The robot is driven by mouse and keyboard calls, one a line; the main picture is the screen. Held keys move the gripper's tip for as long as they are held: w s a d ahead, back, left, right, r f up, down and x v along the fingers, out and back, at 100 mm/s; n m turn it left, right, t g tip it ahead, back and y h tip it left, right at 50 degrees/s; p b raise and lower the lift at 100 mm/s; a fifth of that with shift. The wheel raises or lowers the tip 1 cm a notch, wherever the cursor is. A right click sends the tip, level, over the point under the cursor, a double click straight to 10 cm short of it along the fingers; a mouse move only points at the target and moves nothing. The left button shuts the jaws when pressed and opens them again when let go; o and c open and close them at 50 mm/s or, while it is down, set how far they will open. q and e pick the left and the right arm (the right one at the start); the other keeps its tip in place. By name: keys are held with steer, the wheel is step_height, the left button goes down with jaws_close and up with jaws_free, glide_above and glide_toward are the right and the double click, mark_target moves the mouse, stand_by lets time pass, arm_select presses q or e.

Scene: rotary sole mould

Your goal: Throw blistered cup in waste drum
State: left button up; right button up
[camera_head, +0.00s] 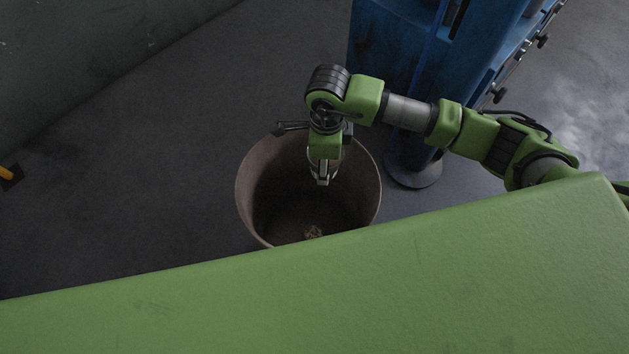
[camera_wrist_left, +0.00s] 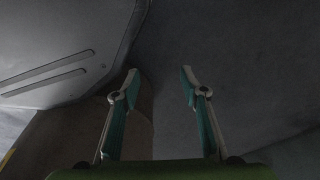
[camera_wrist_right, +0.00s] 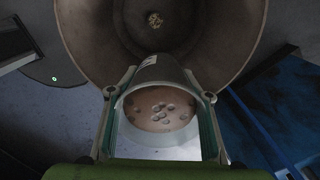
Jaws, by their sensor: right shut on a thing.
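The blistered cup (camera_wrist_right: 161,112) is between the fingers of my right gripper (camera_wrist_right: 160,98). Its tan face carries several grey round blisters, and its side is pale grey. My right gripper (camera_head: 323,181) is shut on the cup, above the opening of the waste drum (camera_head: 251,190). In the head view the cup is mostly hidden by the gripper. In the right wrist view the drum (camera_wrist_right: 95,45) opens beyond the cup. A small brown lump (camera_head: 313,232) lies on the drum's floor. My left gripper (camera_wrist_left: 155,88) shows only in the left wrist view, with its fingers apart and nothing between them.
A blue machine (camera_head: 395,50) with a round foot (camera_head: 412,172) stands right behind the drum. The dark floor (camera_head: 130,170) left of the drum is clear. A yellow and black piece (camera_head: 10,176) shows at the left edge.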

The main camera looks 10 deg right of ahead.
mark_target(316, 172)
step_height(316, 172, down, 12)
steer(key=w+a+m+b, duration=0.1)
steer(key=a+m+b, duration=0.1)
steer(key=m+b, duration=0.2)
steer(key=shift+w+r+m+b, duration=0.2)
steer(key=shift+m+b, duration=0.2)
steer(key=shift+b, duration=1.45)
arm_select(q)
steer(key=w+r+t, duration=0.1)
steer(key=w+r, duration=0.6)
steer(key=r, duration=0.5)
steer(key=shift+w+d+r, duration=0.15)
steer(key=shift+d+r, duration=0.05)
steer(key=shift+d, duration=0.25)
arm_select(e)
steer(key=o, duration=0.9)
steer(key=shift+o, duration=0.2)
step_height(316, 172, up, 12)
steer(key=shift+r, duration=0.1)
